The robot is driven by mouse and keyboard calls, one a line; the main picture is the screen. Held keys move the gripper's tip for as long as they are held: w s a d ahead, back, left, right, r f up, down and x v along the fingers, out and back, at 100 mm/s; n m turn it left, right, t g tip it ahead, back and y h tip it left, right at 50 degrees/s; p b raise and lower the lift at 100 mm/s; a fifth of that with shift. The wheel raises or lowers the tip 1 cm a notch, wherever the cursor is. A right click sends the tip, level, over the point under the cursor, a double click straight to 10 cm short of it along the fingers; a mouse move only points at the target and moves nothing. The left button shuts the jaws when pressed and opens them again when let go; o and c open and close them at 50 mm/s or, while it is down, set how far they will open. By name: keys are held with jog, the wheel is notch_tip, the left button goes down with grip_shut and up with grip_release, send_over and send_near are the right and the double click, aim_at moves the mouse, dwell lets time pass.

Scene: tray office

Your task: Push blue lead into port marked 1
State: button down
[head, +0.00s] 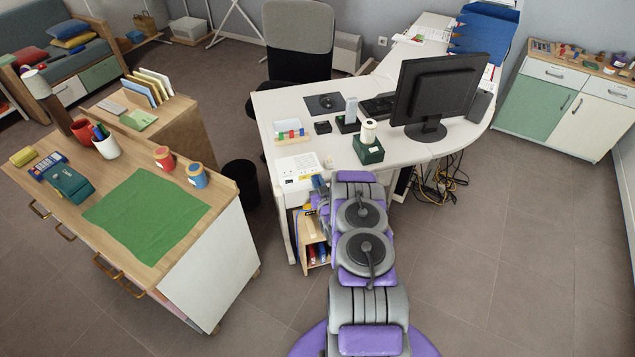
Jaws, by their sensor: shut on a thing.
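My gripper (322,190) is at the far end of my arm, by the near left corner of the white desk, and my arm partly hides it. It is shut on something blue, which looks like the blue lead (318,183). A white box (297,166) with small dark marks and a yellow label stands at this corner, just left of my gripper. It may hold the ports, but the port marked 1 is too small to make out. I cannot tell whether the lead touches the box.
The white desk (290,108) carries a monitor (440,85), a dark green box (368,150) with a white roll, and a rack of coloured blocks (290,133). A wooden cabinet with a green cloth (146,215) stands left. A black bin (241,182) stands between them.

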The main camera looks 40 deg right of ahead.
jog(key=c, duration=1)
grip_release()
jog(key=shift+p+v, duration=2.75)
jog(key=shift+v, duration=5.9)
jog(key=shift+a, duration=0.1)
jog(key=shift+w, duration=0.15)
